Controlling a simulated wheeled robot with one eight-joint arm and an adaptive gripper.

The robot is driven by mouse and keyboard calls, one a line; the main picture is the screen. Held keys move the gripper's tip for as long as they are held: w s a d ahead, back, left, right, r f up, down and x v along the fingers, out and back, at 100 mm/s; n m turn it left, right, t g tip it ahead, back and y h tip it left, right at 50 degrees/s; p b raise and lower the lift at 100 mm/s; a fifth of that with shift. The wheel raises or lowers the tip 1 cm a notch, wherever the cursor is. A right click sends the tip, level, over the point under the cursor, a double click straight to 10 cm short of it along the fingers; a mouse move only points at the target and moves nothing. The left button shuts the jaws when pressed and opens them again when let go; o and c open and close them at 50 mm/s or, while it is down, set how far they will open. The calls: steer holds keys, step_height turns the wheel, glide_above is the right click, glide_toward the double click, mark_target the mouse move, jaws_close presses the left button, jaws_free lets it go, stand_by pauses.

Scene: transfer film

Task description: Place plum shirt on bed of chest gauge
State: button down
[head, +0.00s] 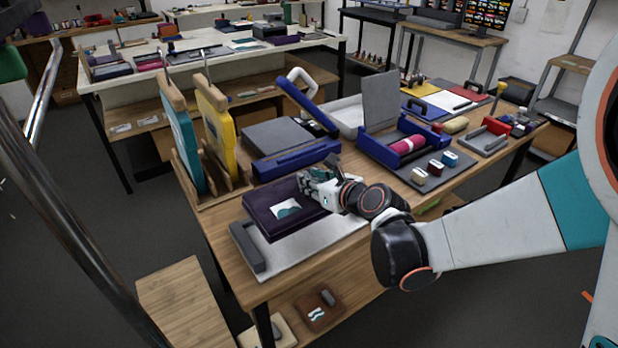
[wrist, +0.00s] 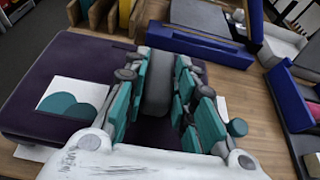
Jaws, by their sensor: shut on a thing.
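The plum shirt (head: 268,222) is a dark purple folded slab with a white and teal print.
A wooden rack (head: 202,196) with teal and yellow boards stands at the left. A blue press with a grey plate (head: 283,138) is behind the shirt. Another blue press holding a pink roll (head: 408,144) and several small blocks (head: 435,167) are to the right.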

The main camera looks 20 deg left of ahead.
steer(key=shift+f+b, duration=2.5)
steer(key=shift+f, duration=1.15)
steer(key=shift+s+d+f+b, duration=0.1)
steer(key=shift+s+f+b, duration=0.1)
steer(key=shift+f+b, duration=0.25)
